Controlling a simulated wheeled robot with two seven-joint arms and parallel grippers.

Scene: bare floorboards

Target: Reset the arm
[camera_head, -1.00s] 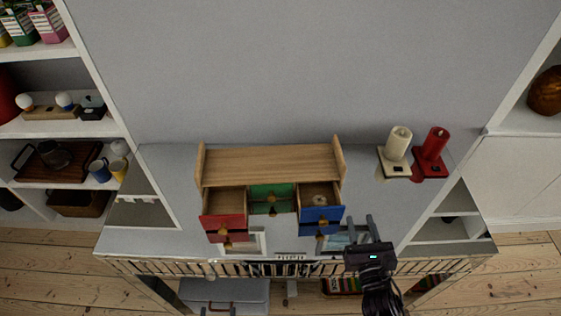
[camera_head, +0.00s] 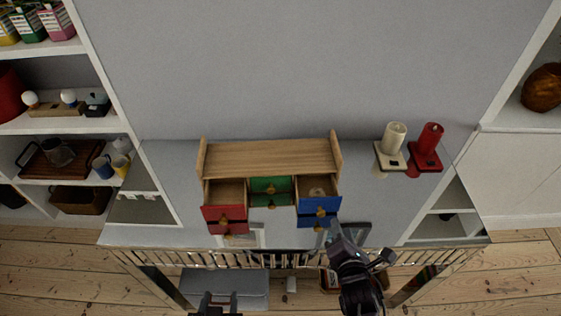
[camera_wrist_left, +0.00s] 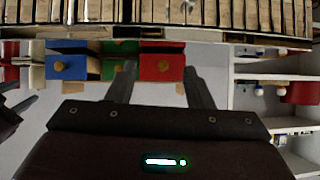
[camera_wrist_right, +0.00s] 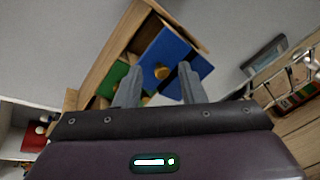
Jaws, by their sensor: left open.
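My left gripper (camera_head: 219,297) has its fingertips at the bottom edge of the head view, in front of the table. Its fingers are apart and empty in the left wrist view (camera_wrist_left: 160,82). My right gripper (camera_head: 345,240) is at the table's front edge, right of the drawer cabinet, and tilted. In the right wrist view (camera_wrist_right: 158,85) its fingers are apart, with the blue drawers beyond; I see nothing held. The small wooden cabinet (camera_head: 270,160) stands on the table with red drawers (camera_head: 225,218), green drawers (camera_head: 270,186) and blue drawers (camera_head: 318,210), several of them pulled out.
A slatted rail (camera_head: 200,257) runs along the front edge. Shelves with mugs (camera_head: 103,167) are at the left. A grey case (camera_head: 225,285) is below the table.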

